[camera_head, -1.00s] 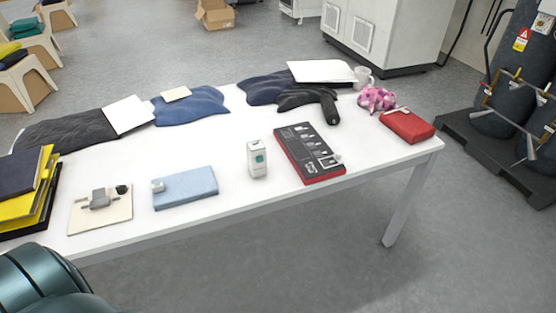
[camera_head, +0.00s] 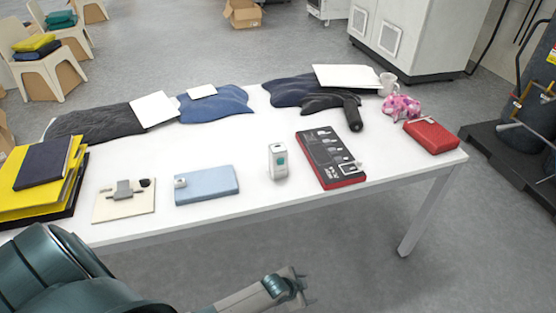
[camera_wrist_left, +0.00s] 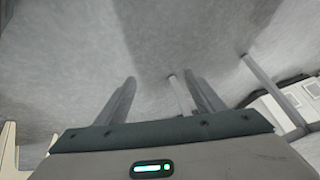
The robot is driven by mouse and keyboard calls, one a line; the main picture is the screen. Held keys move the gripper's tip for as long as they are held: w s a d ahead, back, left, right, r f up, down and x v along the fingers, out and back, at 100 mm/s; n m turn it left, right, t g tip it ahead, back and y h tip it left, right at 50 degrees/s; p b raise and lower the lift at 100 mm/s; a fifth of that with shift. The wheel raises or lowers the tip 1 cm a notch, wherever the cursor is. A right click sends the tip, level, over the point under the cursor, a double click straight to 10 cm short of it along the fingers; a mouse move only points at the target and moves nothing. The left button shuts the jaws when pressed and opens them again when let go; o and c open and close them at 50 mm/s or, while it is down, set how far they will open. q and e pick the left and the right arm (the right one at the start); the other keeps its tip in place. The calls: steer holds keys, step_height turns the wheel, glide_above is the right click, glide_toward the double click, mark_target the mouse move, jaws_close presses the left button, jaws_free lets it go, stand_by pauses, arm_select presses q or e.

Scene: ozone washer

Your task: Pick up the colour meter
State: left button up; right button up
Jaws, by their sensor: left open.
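A small white upright device with a teal patch, which looks like the colour meter (camera_head: 278,161), stands on the white table near its front edge. It is between a light blue folded cloth and a black-and-red flat box. My left gripper (camera_head: 302,288) is in front of the table, apart from the meter and nearer to me, low in the head view. In the left wrist view, the gripper (camera_wrist_left: 167,92) has its two fingers spread with nothing between them; the meter does not show there. My right gripper is not in view.
The light blue cloth (camera_head: 207,186) lies left of the meter, the black-and-red box (camera_head: 322,160) right of it. A beige board (camera_head: 110,207) and yellow stack (camera_head: 30,190) are farther left. Dark garments (camera_head: 95,125) line the back. The table (camera_head: 225,145) is clear behind the meter.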

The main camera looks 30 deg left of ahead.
arm_select(q)
steer(key=w+r+m, duration=0.4)
steer(key=w+r, duration=0.5)
steer(key=r, duration=0.2)
step_height(320, 180, up, 39)
steer(key=m+g+y+p, duration=0.35)
steer(key=m+y, duration=0.25)
steer(key=m, duration=0.8)
glide_above(278, 149)
steer(key=s+d, duration=0.3)
steer(key=shift+d+r, duration=0.1)
steer(key=shift+r, duration=0.05)
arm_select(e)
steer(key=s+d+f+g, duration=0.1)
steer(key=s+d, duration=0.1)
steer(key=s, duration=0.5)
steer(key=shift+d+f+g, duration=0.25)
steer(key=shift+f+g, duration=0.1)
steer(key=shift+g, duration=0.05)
arm_select(q)
steer(key=shift+g, duration=0.25)
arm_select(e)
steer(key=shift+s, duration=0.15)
